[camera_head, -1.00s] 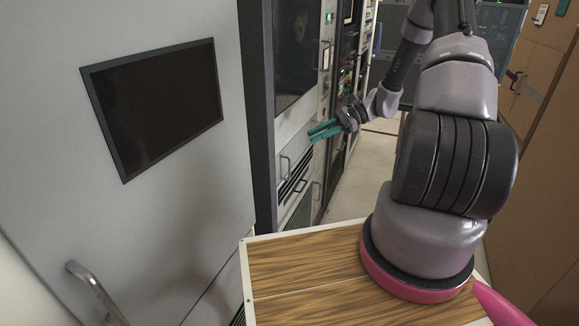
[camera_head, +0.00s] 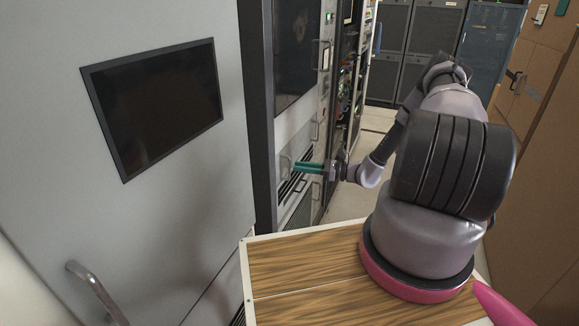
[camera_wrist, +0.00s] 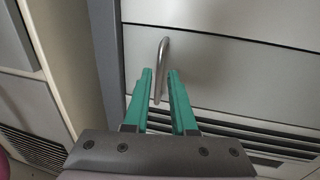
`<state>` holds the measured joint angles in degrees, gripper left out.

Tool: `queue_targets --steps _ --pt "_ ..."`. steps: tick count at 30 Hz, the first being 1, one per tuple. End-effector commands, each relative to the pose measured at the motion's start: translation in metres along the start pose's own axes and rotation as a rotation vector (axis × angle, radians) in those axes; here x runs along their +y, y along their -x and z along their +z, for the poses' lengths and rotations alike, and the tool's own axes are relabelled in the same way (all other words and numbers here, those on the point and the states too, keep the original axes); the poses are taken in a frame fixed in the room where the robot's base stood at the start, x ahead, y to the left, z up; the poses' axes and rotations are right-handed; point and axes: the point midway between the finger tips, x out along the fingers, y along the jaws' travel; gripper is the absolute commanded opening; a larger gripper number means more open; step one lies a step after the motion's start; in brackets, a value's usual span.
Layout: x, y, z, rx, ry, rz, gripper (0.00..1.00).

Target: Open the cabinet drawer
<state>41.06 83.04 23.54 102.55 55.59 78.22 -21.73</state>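My gripper (camera_wrist: 159,82) has two green fingers, which are apart in the wrist view with a metal bar handle (camera_wrist: 161,58) between or just beyond their tips. Whether the fingers touch the handle cannot be told. The handle is upright on a pale grey drawer front (camera_wrist: 225,75) of the cabinet. In the head view my gripper (camera_head: 297,167) points left at the drawer front, close to the handle (camera_head: 285,168). The drawer looks flush with the cabinet face.
A vented grille (camera_wrist: 230,135) lies below the drawer front. A grey cabinet with a dark screen (camera_head: 155,105) stands at the left. Equipment racks (camera_head: 345,85) run behind my gripper. A brown cabinet (camera_head: 545,160) is at the right, and floor (camera_head: 350,190) shows between.

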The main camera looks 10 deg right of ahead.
Motion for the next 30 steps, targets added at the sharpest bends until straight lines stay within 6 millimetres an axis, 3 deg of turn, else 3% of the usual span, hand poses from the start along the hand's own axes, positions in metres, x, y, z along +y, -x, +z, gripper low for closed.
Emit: queue_targets --steps 3,9,19,20,21,22,30 --pt "0.001 -0.021 0.000 0.000 0.001 0.003 0.24" --pt "0.000 -0.042 0.000 0.001 0.001 0.001 0.24" --pt "0.000 -0.046 0.000 0.001 0.001 0.000 0.24" --pt "0.000 -0.046 0.000 0.001 0.001 0.000 0.21" --pt "0.000 -0.046 0.000 0.001 0.001 0.000 0.05" --pt "0.000 -0.046 0.000 0.001 0.001 0.000 0.00" --pt "0.000 -0.046 0.000 0.001 0.001 0.000 0.00"
